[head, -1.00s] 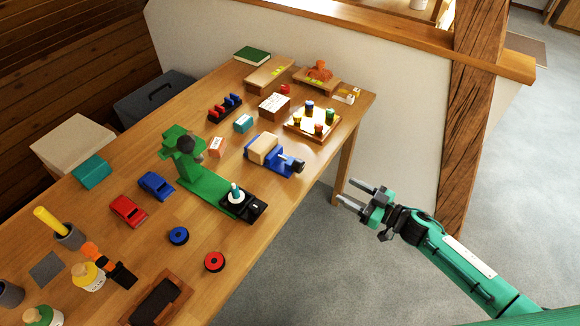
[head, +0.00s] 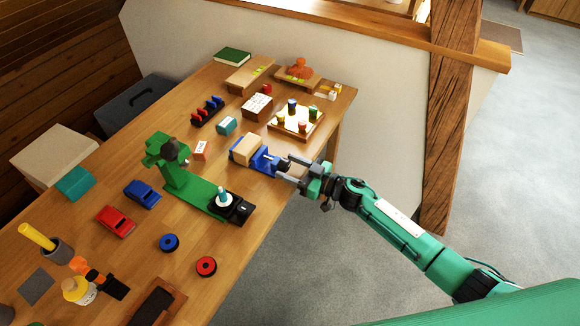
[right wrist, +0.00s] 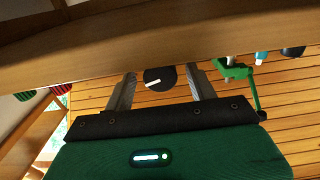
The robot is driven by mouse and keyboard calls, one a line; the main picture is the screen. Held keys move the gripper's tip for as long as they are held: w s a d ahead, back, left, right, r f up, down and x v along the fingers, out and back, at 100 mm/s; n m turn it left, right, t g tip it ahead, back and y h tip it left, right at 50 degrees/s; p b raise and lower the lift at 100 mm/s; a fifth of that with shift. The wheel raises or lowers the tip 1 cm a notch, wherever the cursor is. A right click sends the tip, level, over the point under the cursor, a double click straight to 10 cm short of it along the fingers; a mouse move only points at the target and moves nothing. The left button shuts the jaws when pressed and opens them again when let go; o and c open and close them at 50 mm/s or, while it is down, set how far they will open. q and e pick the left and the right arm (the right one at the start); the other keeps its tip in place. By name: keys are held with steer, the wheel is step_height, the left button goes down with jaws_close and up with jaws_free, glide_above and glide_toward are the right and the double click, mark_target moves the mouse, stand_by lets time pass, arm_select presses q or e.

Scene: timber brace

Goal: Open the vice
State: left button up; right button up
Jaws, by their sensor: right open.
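The blue vice (head: 264,163) sits near the table's right edge, with a pale wooden block (head: 245,148) in its jaws. Its handle end points right, toward my right gripper (head: 287,170). My right gripper is open, with its fingers reaching in over the table edge at that end. In the right wrist view, a round dark knob with a white mark (right wrist: 159,78) shows between the two spread fingers (right wrist: 162,92). The fingers stand apart from it on both sides; I cannot tell how deep it lies between them. My left gripper is out of view.
The wooden table (head: 262,205) is clear in front of the vice. A green machine (head: 185,185) with a black base stands to the left. A tray with coloured pegs (head: 296,124) lies behind the vice, and a white-topped box (head: 257,107) is beside it.

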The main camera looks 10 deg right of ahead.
steer(key=shift+w+a, duration=0.15)
steer(key=shift+a, duration=0.05)
steer(key=c, duration=1)
steer(key=shift+n, duration=1.4)
steer(key=o, duration=1)
steer(key=shift+d, duration=0.15)
steer(key=shift+s+d, duration=0.25)
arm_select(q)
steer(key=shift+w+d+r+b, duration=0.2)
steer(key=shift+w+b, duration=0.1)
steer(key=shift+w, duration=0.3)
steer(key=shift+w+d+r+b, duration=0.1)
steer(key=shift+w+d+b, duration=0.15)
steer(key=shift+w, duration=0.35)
arm_select(e)
steer(key=v, duration=1.3)
